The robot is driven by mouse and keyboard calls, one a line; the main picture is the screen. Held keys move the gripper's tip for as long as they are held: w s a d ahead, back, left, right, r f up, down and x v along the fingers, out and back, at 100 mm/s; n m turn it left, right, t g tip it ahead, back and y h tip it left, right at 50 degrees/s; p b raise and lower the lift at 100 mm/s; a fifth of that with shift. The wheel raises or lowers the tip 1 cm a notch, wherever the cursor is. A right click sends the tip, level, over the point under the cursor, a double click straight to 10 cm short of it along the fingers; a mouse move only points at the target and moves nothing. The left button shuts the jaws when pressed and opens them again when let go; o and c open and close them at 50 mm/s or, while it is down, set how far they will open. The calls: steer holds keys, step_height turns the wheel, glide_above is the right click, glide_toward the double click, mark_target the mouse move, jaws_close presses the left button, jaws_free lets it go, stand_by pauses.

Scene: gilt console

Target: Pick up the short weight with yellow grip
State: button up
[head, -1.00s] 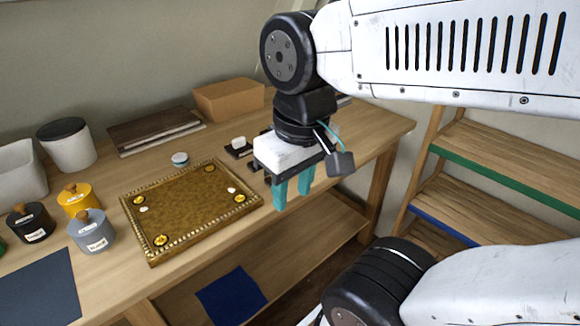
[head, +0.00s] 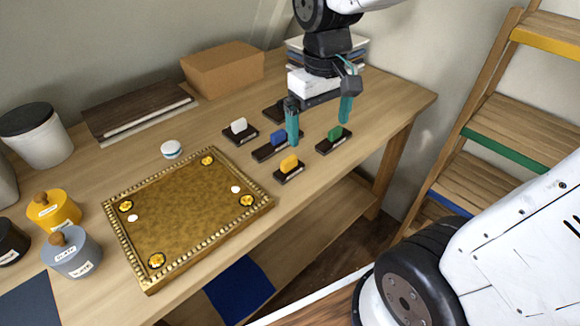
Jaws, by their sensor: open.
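The short weight with yellow grip (head: 289,170) rests upright on the wooden table near its front edge, right of the gilt tray. It has a short dark base with a yellow grip on top. My gripper (head: 318,132) hangs above and behind it, with two teal fingers spread apart and nothing seen between them. The left finger is in front of part of the blue-gripped weight (head: 267,152). The green-gripped weight (head: 334,144) stands below the right finger. The yellow-gripped weight is clear of both fingers and fully in view.
A white-gripped weight (head: 240,134) and another dark base (head: 274,110) stand close behind. The gilt tray (head: 185,212) fills the table's middle. A cardboard box (head: 222,70) and books are at the back. Yellow and grey lidded jars (head: 72,254) stand at left.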

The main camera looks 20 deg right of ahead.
steer(key=n+g, duration=0.1)
steer(key=n, duration=0.1)
glide_above(289, 158)
steer(key=w, duration=0.1)
step_height(289, 158, down, 11)
steer(key=shift+r, duration=0.15)
steer(key=shift+f, duration=0.35)
steer(key=f, duration=0.3)
steer(key=s+f, duration=0.1)
steer(key=f, duration=0.3)
steer(key=shift+s, duration=0.2)
steer(key=c, duration=1.1)
steer(key=shift+c, duration=0.2)
steer(key=shift+r, duration=0.2)
